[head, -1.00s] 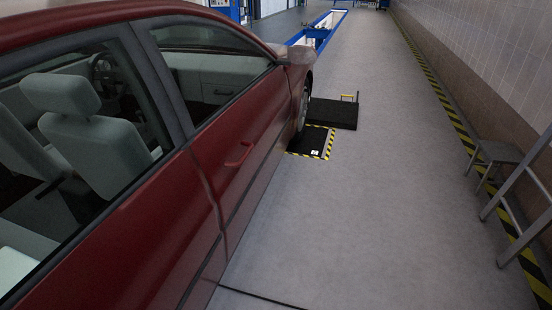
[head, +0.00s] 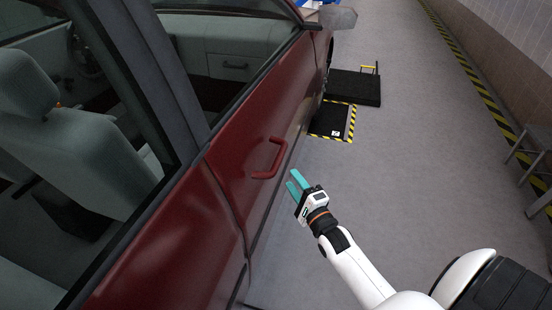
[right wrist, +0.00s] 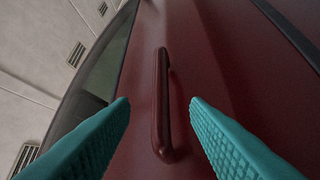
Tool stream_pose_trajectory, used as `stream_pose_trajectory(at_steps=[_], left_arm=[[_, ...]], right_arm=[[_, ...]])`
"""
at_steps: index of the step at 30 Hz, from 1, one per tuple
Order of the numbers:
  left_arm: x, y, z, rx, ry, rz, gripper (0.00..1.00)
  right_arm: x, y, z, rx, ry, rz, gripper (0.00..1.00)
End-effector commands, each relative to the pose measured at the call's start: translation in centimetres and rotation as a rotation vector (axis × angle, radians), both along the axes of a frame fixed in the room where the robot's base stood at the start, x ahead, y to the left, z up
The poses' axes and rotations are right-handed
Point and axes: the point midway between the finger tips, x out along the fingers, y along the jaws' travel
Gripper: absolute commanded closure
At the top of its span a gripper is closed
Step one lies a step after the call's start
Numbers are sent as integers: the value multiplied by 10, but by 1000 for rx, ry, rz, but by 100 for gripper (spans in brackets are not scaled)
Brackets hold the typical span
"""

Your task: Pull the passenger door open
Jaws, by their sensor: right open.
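The passenger door (head: 235,190) is a red car door, and it looks closed against the body. Its red bar handle (head: 272,160) stands out from the door's outer face. My right gripper (head: 293,182) is open and empty, just beside the handle on the outer side. In the right wrist view the handle (right wrist: 162,105) runs upright between the two teal fingers (right wrist: 160,108), ahead of their tips, with no contact visible. My left gripper is in neither current view.
A black platform (head: 352,88) and a black floor plate with yellow-black edging (head: 331,120) lie by the front wheel. A grey stool (head: 530,155) stands at the right. The grey floor (head: 420,170) beside the door is clear.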

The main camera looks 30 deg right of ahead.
Motion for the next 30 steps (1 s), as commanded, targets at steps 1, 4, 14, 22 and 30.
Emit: stream_pose_trajectory(at_steps=[1,4,14,22,30], left_arm=[[-7,1,0,1,11,0,64],[-16,1,-1,3,23,0,64],[-2,1,-3,2,4,0,64],[5,0,-3,-1,-7,0,64],[0,0,-3,0,1,0,64]], right_arm=[[10,-1,3,-1,-4,0,58],[31,-3,6,-2,-3,0,58],[87,-7,12,-4,1,0,58],[100,-9,14,-4,2,0,58],[100,-8,14,-4,3,0,69]])
